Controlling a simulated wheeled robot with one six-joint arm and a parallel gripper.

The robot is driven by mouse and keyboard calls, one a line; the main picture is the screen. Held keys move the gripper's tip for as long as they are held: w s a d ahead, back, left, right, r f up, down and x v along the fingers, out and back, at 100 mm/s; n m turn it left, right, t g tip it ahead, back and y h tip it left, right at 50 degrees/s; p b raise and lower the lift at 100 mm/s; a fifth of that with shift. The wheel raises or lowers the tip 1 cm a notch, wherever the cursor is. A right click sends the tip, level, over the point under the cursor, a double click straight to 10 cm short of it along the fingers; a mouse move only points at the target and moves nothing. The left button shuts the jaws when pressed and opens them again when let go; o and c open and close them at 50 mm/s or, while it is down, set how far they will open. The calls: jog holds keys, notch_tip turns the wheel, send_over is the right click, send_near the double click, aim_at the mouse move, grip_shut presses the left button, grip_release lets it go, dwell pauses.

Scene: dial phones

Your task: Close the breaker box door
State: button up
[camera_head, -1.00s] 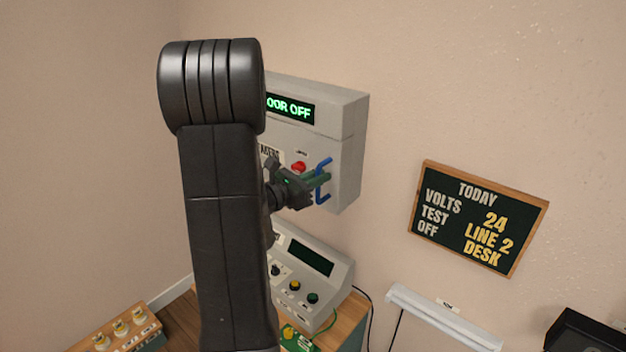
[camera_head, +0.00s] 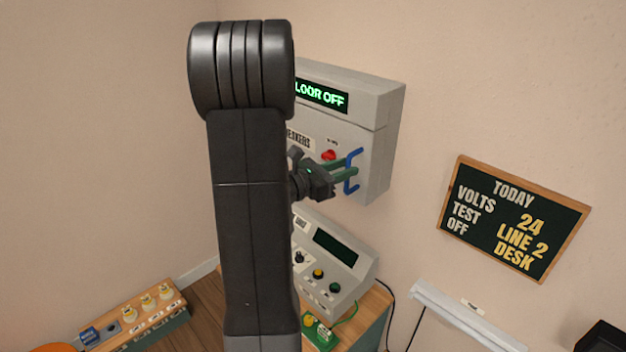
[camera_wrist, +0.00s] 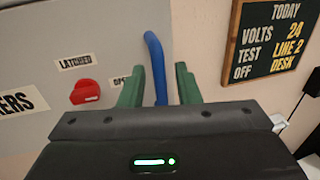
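The grey breaker box (camera_head: 375,115) hangs on the wall in the head view. Its front door (camera_wrist: 40,60) looks flush with the box, but I cannot tell whether it is fully shut. A blue bar handle (camera_head: 351,172) stands on the door's right side. A red knob (camera_wrist: 86,92) sits beside labels reading "LATCHED" and a partly hidden "OPEN"; its setting is unclear. My gripper (camera_wrist: 160,75) is open, with one green finger on each side of the blue handle and gaps visible between. My arm hides the box's left part in the head view.
A grey console (camera_head: 345,268) with buttons stands on a bench below the box. A chalkboard (camera_head: 512,218) hangs to the right, above a white wall fixture (camera_head: 465,315). A low bench (camera_head: 150,318) with several small items is at lower left.

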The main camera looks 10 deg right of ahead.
jog(key=b+v, duration=0.1)
jog(key=v, duration=1)
jog(key=shift+r, duration=0.1)
jog(key=shift+p+x, duration=0.75)
jog(key=shift+x, duration=6)
jog(key=shift+a, duration=0.15)
